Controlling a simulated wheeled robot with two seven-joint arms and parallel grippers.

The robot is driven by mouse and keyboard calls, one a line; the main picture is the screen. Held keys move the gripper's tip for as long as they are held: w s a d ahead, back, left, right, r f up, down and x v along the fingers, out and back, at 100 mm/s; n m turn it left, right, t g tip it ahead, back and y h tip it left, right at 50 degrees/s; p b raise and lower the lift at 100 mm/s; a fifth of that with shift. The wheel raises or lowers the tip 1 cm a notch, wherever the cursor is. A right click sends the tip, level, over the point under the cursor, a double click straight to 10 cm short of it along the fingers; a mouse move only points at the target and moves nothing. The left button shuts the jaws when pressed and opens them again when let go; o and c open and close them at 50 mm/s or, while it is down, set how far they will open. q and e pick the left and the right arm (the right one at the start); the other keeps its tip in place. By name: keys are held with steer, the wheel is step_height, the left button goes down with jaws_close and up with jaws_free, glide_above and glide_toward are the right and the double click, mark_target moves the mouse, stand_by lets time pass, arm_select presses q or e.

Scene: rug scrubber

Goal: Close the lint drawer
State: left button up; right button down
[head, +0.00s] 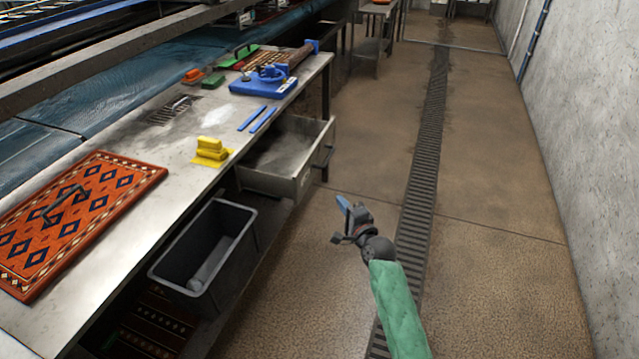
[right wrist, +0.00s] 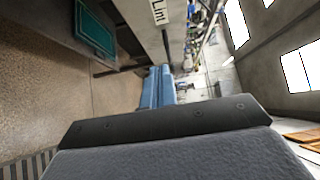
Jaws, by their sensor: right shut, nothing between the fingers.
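The lint drawer (head: 300,172) is a grey metal drawer under the workbench. It is pulled well out to the right, with its hollow inside showing. Its dark bar handle (head: 323,156) is on the front face. In the right wrist view a label reading "Lint" (right wrist: 158,12) is at the top, on a grey metal face. My right gripper (head: 342,216) is shut and empty, to the right of and nearer than the drawer front, clear of it over the floor. Its blue fingertips (right wrist: 160,88) also show in the right wrist view. My left gripper is not in view.
The workbench (head: 105,308) holds a patterned rug piece (head: 75,218), yellow sponges (head: 211,149), blue strips and a blue tool (head: 264,82). A dark grey bin (head: 207,255) stands below its edge, nearer than the drawer. The floor (head: 490,270) to the right is clear, with a drain grate.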

steer(key=p, duration=0.2)
glide_toward(310, 173)
steer(key=w+d, duration=0.1)
steer(key=w, duration=0.2)
steer(key=a, duration=0.1)
steer(key=w+a, duration=0.1)
steer(key=shift+w+a+r+p, duration=0.1)
steer(key=shift+w+a+p, duration=0.2)
steer(key=shift+w, duration=0.05)
steer(key=shift+w+a, duration=0.15)
steer(key=shift+a, duration=0.4)
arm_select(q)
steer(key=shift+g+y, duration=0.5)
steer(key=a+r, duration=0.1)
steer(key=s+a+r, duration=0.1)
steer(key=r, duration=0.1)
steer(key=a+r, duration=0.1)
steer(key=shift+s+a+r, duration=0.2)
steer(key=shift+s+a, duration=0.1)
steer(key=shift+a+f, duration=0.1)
arm_select(e)
steer(key=shift+a, duration=0.1)
